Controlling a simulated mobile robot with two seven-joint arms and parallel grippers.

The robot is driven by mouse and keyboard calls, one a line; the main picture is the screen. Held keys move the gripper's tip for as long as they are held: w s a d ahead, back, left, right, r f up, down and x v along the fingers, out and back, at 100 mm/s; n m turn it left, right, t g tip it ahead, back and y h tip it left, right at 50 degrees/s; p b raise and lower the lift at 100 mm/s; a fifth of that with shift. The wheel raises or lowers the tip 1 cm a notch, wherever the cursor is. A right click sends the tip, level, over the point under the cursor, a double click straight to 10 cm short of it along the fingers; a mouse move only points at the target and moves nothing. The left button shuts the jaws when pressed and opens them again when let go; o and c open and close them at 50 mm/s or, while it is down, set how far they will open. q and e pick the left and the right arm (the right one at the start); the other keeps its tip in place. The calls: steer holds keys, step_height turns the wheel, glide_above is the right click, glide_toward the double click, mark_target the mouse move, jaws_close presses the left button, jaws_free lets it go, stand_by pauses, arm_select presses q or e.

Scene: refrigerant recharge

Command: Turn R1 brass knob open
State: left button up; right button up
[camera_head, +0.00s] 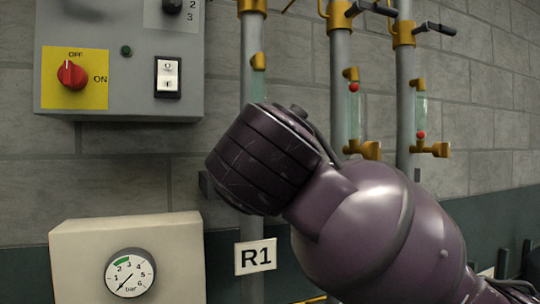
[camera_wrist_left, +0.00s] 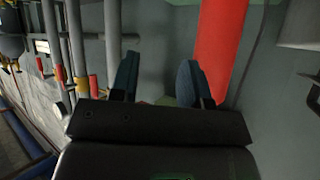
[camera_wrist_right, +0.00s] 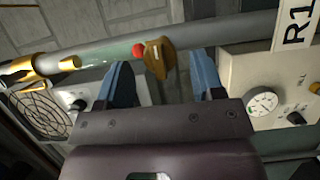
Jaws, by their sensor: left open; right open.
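The R1 pipe (camera_head: 251,40) stands left of two similar pipes, with the R1 label (camera_head: 256,257) low on it. My right arm covers its middle in the head view, hiding the knob and my right fingertips. In the right wrist view the brass knob (camera_wrist_right: 160,60) sits on the pipe (camera_wrist_right: 205,40) beside a small red ball (camera_wrist_right: 138,50). My right gripper (camera_wrist_right: 163,66) is open, with one blue finger to each side of the knob; contact cannot be told. My left gripper (camera_wrist_left: 158,64) is open and empty, seen only in the left wrist view.
A grey control box (camera_head: 140,100) with a red switch (camera_head: 71,74) is on the wall at upper left. A cream box with a pressure gauge (camera_head: 130,275) is below it. A red cylinder (camera_wrist_left: 222,45) stands close beyond my left gripper.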

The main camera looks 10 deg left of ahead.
arm_select(q)
steer(key=r+p, duration=0.1)
steer(key=p, duration=0.1)
steer(key=s+r+p, duration=0.1)
steer(key=r+p, duration=0.1)
steer(key=p, duration=0.1)
steer(key=shift+s+a, duration=0.1)
steer(key=shift+s, duration=0.05)
arm_select(e)
steer(key=s+d, duration=0.1)
steer(key=s, duration=0.6)
steer(key=shift+s+d, duration=0.25)
steer(key=shift+d, duration=0.05)
